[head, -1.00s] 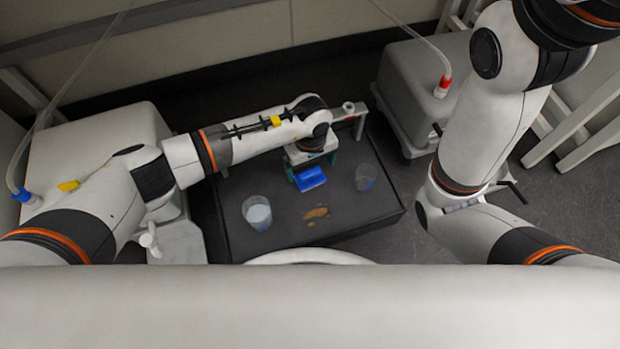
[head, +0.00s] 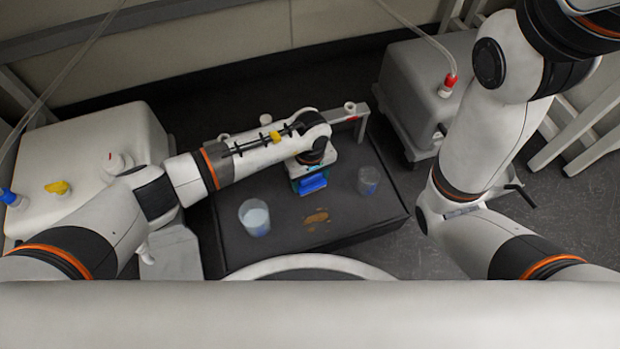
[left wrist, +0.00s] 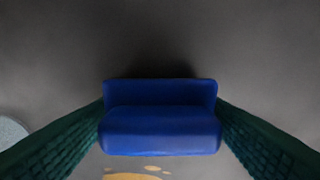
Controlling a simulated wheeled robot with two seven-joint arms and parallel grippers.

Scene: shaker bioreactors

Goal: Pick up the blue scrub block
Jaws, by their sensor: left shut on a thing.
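The blue scrub block (head: 313,184) shows just below my left gripper (head: 310,182) over the dark table. In the left wrist view the blue scrub block (left wrist: 160,128) fills the gap between the green ridged fingers of my left gripper (left wrist: 160,118). The fingers press on its two ends, so the gripper is shut on it. A dark shadow lies behind the block; I cannot tell whether it touches the table. My right arm shows at the right of the head view, but its gripper is not in view.
A clear cup with pale liquid (head: 254,218) stands left of the block, and another clear cup (head: 368,180) stands to its right. A brown stain (head: 316,217) lies in front on the dark table (head: 345,222). A grey rack (head: 357,115) stands behind.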

